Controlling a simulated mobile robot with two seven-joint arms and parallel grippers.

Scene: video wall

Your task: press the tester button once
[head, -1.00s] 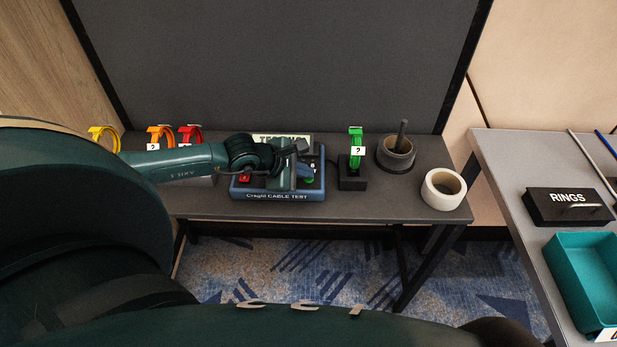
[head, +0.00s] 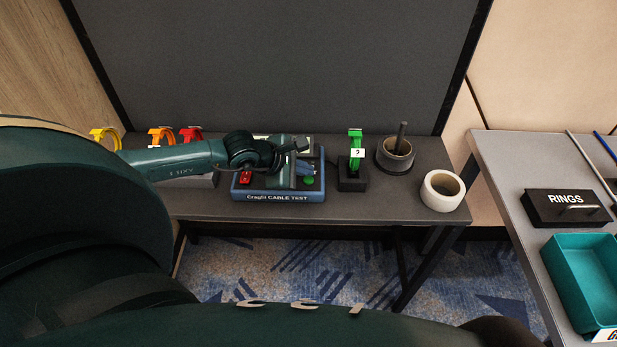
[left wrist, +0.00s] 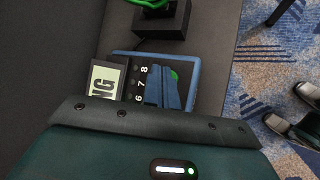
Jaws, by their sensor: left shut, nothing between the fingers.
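The cable tester (head: 255,196) is a blue box on the dark table, labelled CABLE TEST. Its round green button (head: 308,181) shows at the right of its top, with a red part (head: 245,177) at the left. My left gripper (head: 304,168) is shut and empty, just above and behind the green button in the head view. In the left wrist view the finger (left wrist: 167,92) partly covers the green button (left wrist: 175,75). The tester's display (left wrist: 103,82) shows the letters NG there; in the head view my gripper mostly hides it. My right gripper is out of view.
A green cable on a black stand (head: 352,181) stands right of the tester. A grey cup with a rod (head: 395,158) and a white tape roll (head: 442,190) are farther right. Yellow, orange and red cables stand left. A side table holds a teal bin (head: 580,265).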

